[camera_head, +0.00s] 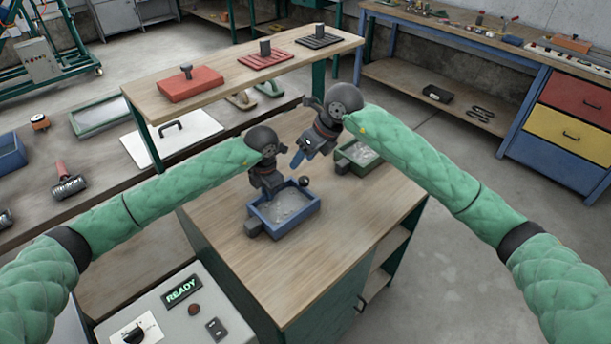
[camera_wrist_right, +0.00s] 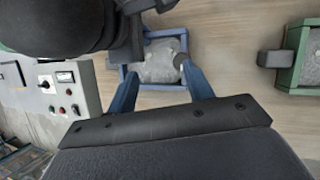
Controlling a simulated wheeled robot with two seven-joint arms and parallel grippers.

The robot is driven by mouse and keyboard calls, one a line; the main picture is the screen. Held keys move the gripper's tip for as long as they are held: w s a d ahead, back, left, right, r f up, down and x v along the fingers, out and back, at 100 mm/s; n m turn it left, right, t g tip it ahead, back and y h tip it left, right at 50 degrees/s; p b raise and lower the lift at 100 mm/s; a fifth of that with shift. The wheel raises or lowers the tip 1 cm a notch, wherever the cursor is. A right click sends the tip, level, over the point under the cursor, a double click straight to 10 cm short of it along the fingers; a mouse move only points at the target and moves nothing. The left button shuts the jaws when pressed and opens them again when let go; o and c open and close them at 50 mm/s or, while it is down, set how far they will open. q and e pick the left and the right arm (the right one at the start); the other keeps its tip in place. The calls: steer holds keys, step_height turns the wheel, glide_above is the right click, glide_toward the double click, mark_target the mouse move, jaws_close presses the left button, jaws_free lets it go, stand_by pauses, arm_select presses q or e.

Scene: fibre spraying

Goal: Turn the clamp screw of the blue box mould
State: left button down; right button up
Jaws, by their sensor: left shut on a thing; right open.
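The blue box mould (camera_head: 297,224) stands on the wooden cabinet top, with pale grey fibrous material inside; it also shows in the right wrist view (camera_wrist_right: 152,87). A dark round knob, seemingly the clamp screw (camera_head: 304,181), sits at its far side; in the right wrist view the knob (camera_wrist_right: 180,60) is close to the right fingertip. My left gripper (camera_head: 266,196) is shut at the mould's left side, seemingly on its wall; its fingertips are largely hidden. My right gripper (camera_head: 297,160) is open and empty, its blue fingers above the far side of the mould, apart from the knob.
A green box mould (camera_head: 345,163) stands behind, partly hidden by my right arm. A raised shelf (camera_head: 230,72) holds red and dark plates. A control box (camera_head: 170,318) reading READY is at the front left. The cabinet top in front of the blue mould is clear.

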mark_target(304, 179)
steer(key=w+d+r+n+g, duration=0.1)
steer(key=w+d+r+n, duration=0.1)
steer(key=d+n, duration=0.45)
steer(key=shift+n+h, duration=0.4)
steer(key=shift+n, duration=0.25)
steer(key=x, duration=0.4)
steer(key=a+x, duration=0.1)
steer(key=x, duration=0.7)
steer(key=shift+s+a+r, duration=0.1)
steer(key=shift+s+a, duration=0.1)
steer(key=shift+a, duration=0.1)
steer(key=shift+c, duration=0.2)
steer(key=c, duration=0.9)
